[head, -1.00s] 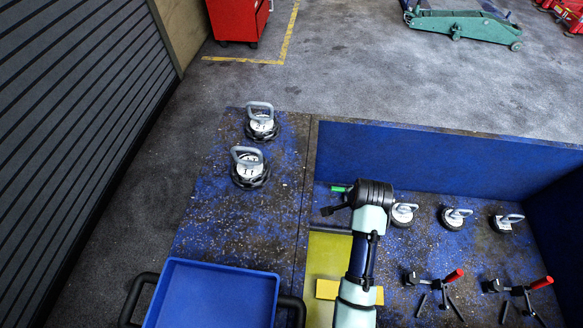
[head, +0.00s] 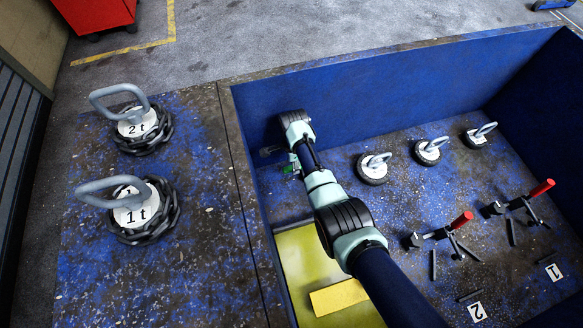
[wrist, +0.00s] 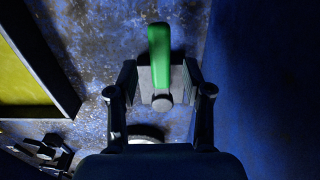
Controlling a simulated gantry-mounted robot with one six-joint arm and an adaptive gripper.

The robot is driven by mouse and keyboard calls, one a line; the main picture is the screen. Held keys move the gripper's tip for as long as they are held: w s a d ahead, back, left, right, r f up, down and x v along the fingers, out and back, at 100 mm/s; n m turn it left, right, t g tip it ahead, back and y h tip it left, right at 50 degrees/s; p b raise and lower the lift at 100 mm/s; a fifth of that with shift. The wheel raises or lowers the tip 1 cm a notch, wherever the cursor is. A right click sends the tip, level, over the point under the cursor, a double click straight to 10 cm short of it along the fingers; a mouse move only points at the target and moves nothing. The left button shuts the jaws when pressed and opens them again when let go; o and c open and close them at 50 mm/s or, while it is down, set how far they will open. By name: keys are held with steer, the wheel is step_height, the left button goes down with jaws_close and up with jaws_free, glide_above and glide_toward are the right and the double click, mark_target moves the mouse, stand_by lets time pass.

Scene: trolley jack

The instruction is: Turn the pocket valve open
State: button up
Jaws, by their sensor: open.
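The pocket valve shows in the wrist view as a green lever handle (wrist: 160,52) above a grey block with a round stub (wrist: 162,102). My open gripper (wrist: 160,78) has one finger on each side of the valve, with the green handle between the fingers and dark gaps beside it. I cannot tell whether either finger touches it. In the head view my gripper is mostly hidden by my own arm near the pocket's left wall, and only a bit of the green handle (head: 288,169) shows beside it.
The blue-walled pocket (head: 400,90) holds several white round lifting pieces with handles (head: 374,166), red-handled clamps (head: 462,220) and a yellow block (head: 338,297) on a yellow plate. Two chain-wrapped weights, 2 t (head: 140,125) and 1 t (head: 130,210), stand on the left ledge.

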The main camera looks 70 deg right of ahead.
step_height(320, 180, down, 2)
steer(key=shift+f+b, duration=0.25)
steer(key=shift+b, duration=0.2)
jaws_close()
